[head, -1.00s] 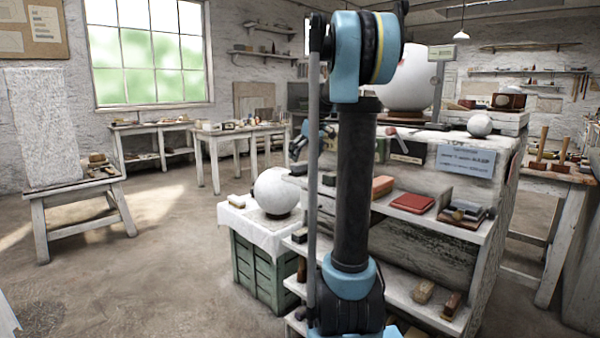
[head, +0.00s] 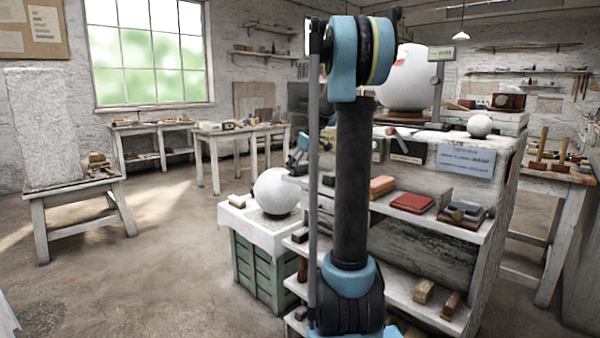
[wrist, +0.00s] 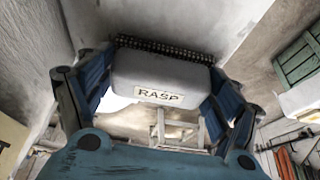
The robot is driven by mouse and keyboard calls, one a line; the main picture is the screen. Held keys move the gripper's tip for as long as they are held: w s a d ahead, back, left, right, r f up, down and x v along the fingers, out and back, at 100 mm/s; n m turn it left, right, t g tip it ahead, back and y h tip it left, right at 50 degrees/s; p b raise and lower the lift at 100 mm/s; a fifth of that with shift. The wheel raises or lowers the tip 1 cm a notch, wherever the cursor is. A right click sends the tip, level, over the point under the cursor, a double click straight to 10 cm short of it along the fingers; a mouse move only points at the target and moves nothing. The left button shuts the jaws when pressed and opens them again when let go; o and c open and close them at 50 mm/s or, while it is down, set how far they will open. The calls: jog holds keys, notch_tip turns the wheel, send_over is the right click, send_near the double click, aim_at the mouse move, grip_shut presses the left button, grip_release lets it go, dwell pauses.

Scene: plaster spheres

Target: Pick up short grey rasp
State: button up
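The short grey rasp (wrist: 160,80) is a grey block with a label reading RASP and a row of dark teeth along its far edge. It fills the space between the two blue fingers of my gripper (wrist: 160,92) in the wrist view. The fingers lie against its two ends, so my gripper looks shut on it. The teeth are close to a grey surface; I cannot tell whether they touch it. In the head view my gripper (head: 297,160) is small, at the shelf's left end, partly hidden by my arm, and the rasp cannot be made out clearly there.
A stepped shelf unit (head: 430,235) carries a red block (head: 412,202), other tools and a sign (head: 465,160). A white sphere (head: 277,191) stands on a cloth-covered green crate (head: 258,265) just left of the shelf. Open floor lies further left.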

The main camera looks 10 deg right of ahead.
aim_at(301, 162)
jog(key=shift+r, duration=0.1)
notch_tip(301, 162, up, 10)
jog(key=shift+f, duration=0.1)
dwell(0.6)
jog(key=o, duration=0.8)
jog(key=c, duration=0.6)
